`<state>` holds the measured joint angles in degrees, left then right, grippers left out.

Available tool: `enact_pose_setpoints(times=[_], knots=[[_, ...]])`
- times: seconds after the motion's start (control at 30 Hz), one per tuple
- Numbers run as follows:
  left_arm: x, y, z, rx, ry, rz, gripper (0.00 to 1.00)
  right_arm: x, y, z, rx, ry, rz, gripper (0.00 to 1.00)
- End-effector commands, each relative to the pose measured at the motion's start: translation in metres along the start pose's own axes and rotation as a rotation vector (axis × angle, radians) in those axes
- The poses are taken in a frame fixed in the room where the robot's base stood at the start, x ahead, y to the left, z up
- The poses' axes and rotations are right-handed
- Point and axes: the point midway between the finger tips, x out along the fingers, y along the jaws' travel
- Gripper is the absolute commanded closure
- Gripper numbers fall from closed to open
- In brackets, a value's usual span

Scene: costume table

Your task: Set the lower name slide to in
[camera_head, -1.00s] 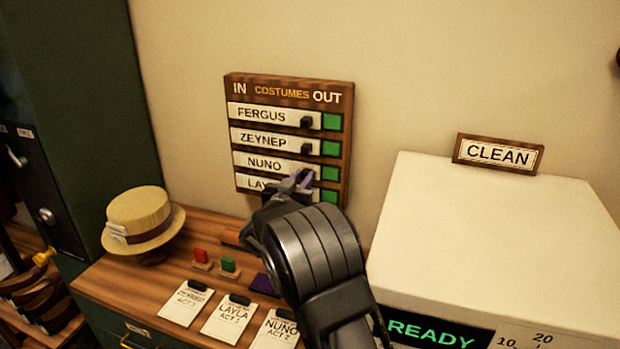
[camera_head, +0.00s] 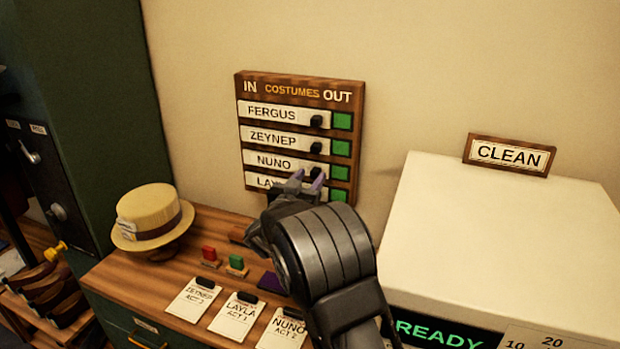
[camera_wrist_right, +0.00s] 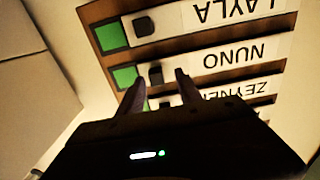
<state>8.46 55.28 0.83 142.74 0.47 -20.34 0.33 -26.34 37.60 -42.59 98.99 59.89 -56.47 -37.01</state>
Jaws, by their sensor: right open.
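The brown COSTUMES board (camera_head: 300,92) hangs on the wall, with IN at its top left and OUT at its top right. Its white name slides are FERGUS, ZEYNEP, NUNO (camera_head: 268,160) and, lowest, LAYLA (camera_head: 263,182). Each shows a green square at its right. My right gripper (camera_head: 307,178) is open in front of the lower slides and partly hides LAYLA. In the right wrist view, upside down, the fingers (camera_wrist_right: 160,82) appear either side of the black NUNO knob (camera_wrist_right: 155,74); contact cannot be told. The LAYLA knob (camera_wrist_right: 143,27) stands clear of them. My left gripper is out of view.
A straw hat (camera_head: 150,215), a red block (camera_head: 208,254), a green block (camera_head: 236,263) and name cards (camera_head: 237,317) lie on the wooden top below. A large white machine (camera_head: 480,235) with a CLEAN sign (camera_head: 508,155) stands right of my arm.

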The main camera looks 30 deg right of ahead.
Motion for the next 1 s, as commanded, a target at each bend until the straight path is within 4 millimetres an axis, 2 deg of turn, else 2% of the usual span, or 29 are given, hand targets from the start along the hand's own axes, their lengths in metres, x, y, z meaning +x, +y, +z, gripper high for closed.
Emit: enact_pose_setpoints(times=[0.3,0.43,1.0], knots=[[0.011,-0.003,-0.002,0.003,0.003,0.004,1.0,-0.051,-0.002,0.002,0.003,-0.001,-0.005,0.58],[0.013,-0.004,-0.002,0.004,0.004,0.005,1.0,-0.065,-0.001,0.001,0.002,-0.001,-0.003,0.58],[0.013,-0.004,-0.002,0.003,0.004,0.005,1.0,-0.069,-0.001,0.0,0.0,0.0,-0.003,0.58]])
